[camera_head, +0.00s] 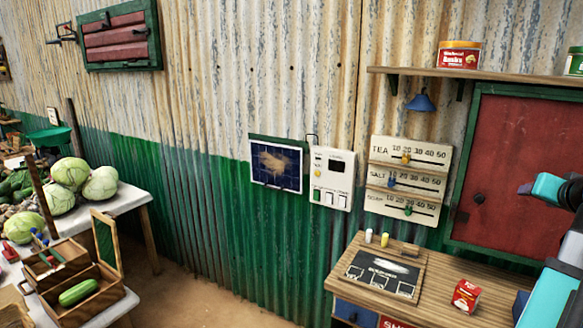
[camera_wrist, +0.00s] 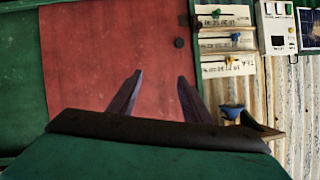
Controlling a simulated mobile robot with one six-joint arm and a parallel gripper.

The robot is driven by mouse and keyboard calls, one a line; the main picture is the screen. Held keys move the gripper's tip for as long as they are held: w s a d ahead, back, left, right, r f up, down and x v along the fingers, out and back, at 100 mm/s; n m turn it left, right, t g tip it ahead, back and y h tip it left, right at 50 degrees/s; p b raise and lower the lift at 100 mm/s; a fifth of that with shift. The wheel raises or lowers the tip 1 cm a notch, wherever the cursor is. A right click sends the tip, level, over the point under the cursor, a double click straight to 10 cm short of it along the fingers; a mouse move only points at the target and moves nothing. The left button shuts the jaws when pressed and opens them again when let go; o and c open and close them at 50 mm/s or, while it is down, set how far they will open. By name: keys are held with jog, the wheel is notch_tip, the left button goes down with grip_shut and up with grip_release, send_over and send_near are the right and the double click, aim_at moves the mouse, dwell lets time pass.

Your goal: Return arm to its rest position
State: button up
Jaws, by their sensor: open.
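The wrist picture looks upside down.
A shelf (camera_head: 500,75) with tins is above the door. A slider board (camera_head: 408,180) hangs left of it. Cabbages (camera_head: 68,172) lie on a table further left.

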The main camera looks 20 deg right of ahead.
jog(key=w+a+f+n+g+y, duration=0.1)
jog(key=w+a+f+y, duration=0.1)
jog(key=w+a+f, duration=0.6)
jog(key=w+a+f+n+y, duration=0.2)
jog(key=w+a+f, duration=0.1)
jog(key=w+f, duration=0.55)
jog(key=w+a+f+n+g+y, duration=0.1)
jog(key=w+a+f+y, duration=0.1)
jog(key=w+a+f, duration=0.6)
jog(key=w+a+f+n+g+y, duration=0.25)
jog(key=a+f+n+g, duration=0.2)
jog(key=a+f, duration=2.1)
jog(key=s+a+f+n+g, duration=0.1)
jog(key=s+a+f+g, duration=0.1)
jog(key=s+a+f, duration=0.35)
jog(key=s+a+f+n+g, duration=0.1)
jog(key=s+a+f+n, duration=0.15)
jog(key=a+f, duration=0.55)
jog(key=s+f+g+b, duration=0.5)
jog(key=s+f+b, duration=0.5)
jog(key=s+f, duration=1.5)
notch_tip(320, 180, down, 2)
jog(key=shift+s+a+f+m+g, duration=0.2)
jog(key=shift+s+f+m+g, duration=0.05)
jog(key=shift+s+m+g, duration=0.1)
jog(key=shift+w+d, duration=0.1)
